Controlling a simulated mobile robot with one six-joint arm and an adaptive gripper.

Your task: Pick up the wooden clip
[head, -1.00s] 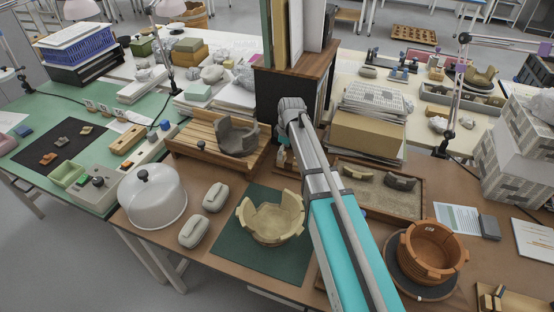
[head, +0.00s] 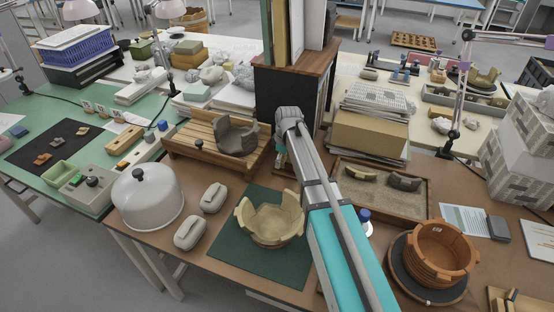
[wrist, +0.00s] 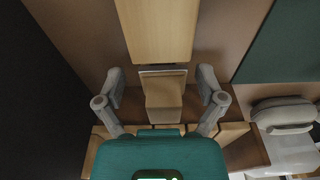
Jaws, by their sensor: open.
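A pale wooden piece (wrist: 158,30), which looks like the wooden clip, runs down from the top middle of the wrist view. Just below it are a metallic strip and a tan wooden block (wrist: 164,97); I cannot tell whether these belong to the clip. My gripper (wrist: 160,80) is open, with one grey finger on each side of these parts and visible gaps between. In the head view, only a bit of my gripper's teal body (head: 281,155) shows beside my arm, and the clip is hidden there.
A slatted wooden tray (head: 184,146) with a dark grey sherd (head: 237,136) stands left of my gripper. A sand tray (head: 375,200) lies to its right. A green mat (head: 232,250) with a cream bowl (head: 270,220) lies in front. A dark-sided cabinet (head: 285,95) stands close behind.

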